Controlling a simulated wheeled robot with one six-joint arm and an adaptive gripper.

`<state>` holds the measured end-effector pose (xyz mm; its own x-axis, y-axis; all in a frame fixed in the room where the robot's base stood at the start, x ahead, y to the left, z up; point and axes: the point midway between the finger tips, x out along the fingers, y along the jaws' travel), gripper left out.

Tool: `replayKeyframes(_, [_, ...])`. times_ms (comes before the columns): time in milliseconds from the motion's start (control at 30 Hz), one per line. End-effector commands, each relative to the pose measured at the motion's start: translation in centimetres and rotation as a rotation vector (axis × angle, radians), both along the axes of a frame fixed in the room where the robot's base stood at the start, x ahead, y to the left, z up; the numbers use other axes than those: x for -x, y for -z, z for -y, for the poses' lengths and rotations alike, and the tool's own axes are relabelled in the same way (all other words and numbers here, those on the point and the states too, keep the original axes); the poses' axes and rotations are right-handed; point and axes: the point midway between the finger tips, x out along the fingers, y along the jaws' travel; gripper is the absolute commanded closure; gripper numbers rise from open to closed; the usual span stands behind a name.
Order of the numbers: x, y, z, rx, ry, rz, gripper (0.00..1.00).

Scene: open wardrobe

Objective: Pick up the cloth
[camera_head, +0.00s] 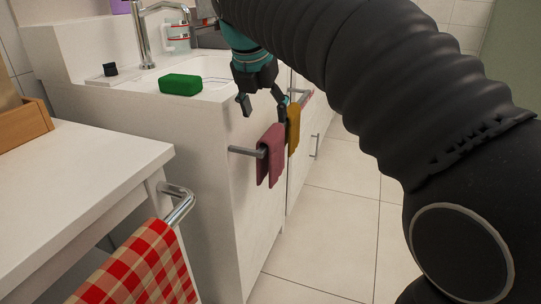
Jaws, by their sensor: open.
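A maroon cloth (269,158) hangs folded over a grey rail on the side of the white sink cabinet. A mustard yellow cloth (293,128) hangs just behind it to the right. A red and white checked cloth (139,272) hangs from a metal rail at the lower left. The task does not say which cloth is meant. My gripper (262,108) is open and empty, pointing down just above the maroon cloth. One fingertip is close to the maroon and yellow cloths; I cannot tell whether it touches.
The white sink cabinet (213,175) has a tap (143,35) and a green sponge (181,84) on top. A white counter (85,180) with a wooden box (22,124) stands at the left. My arm covers much of the right side. The tiled floor (325,225) is clear.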

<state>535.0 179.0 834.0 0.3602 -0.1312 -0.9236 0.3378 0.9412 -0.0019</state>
Motion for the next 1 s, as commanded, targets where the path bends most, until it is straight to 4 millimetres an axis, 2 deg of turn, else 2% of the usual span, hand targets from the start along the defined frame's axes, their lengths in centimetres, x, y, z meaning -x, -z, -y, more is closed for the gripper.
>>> replayKeyframes(100, [-0.7, 2.3, 0.4, 0.001, 0.002, -0.004, 0.32])
replayKeyframes(300, [-2.0, 5.5, 0.8, 0.000, 0.003, -0.002, 0.32])
replayKeyframes(400, [-2.5, 6.5, 1.0, 0.000, 0.004, -0.002, 0.32])
replayKeyframes(667, [-3.0, 7.6, 1.2, -0.001, 0.004, -0.001, 0.32])
replayKeyframes(1000, [-4.7, 11.5, 1.8, -0.001, 0.004, -0.002, 0.32])
